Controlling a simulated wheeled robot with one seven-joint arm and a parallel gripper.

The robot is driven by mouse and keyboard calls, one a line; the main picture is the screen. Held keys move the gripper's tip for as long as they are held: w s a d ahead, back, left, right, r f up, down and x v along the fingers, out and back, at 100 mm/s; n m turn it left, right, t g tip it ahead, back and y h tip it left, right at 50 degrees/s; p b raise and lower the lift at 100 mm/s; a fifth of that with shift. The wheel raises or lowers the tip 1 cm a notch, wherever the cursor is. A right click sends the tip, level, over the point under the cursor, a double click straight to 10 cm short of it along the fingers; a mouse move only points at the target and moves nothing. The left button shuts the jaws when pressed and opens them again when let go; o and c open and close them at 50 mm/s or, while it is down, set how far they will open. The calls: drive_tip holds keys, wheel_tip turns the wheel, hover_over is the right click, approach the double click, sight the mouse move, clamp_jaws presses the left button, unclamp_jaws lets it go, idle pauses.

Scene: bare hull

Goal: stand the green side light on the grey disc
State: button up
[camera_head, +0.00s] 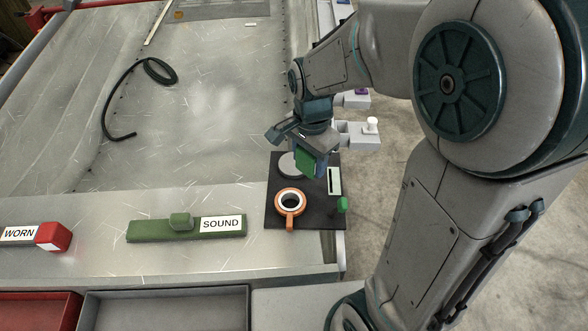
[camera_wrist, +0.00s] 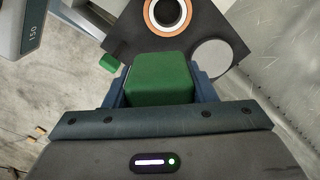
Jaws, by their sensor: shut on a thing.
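The green side light (camera_head: 307,161) is a green block with rounded edges, held in my gripper (camera_head: 309,163). In the wrist view the green side light (camera_wrist: 160,78) sits between the two blue fingers of my gripper (camera_wrist: 161,90), which is shut on it. The grey disc (camera_head: 288,166) is a flat round plate on the black mat (camera_head: 312,220). In the head view the light overlaps the disc's right edge. In the wrist view the grey disc (camera_wrist: 214,58) shows bare, ahead and right of the light. The light's underside is hidden.
A green SOUND bar (camera_head: 160,231) and red WORN block (camera_head: 54,236) lie left. A black hose (camera_head: 122,136) lies on the hull.

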drive_tip(key=shift+w+a+f, duration=0.15)
drive_tip(key=shift+w+f, duration=0.05)
drive_tip(key=shift+f, duration=0.1)
drive_tip(key=w+f, duration=0.2)
drive_tip(key=w, duration=0.1)
drive_tip(key=w+a+f+b, duration=0.1)
drive_tip(key=w+f, duration=0.1)
drive_tip(key=w, duration=0.2)
drive_tip(key=w+a+f, duration=0.1)
drive_tip(key=w+f, duration=0.1)
drive_tip(key=w, duration=0.1)
drive_tip(key=shift+w+a+f, duration=0.25)
drive_tip(key=shift+w, duration=0.1)
drive_tip(key=shift+f+b, duration=0.55)
drive_tip(key=shift+f, duration=1.45)
drive_tip(key=shift+f, duration=0.1)
drive_tip(key=o, duration=1)
drive_tip(key=shift+o, duration=0.2)
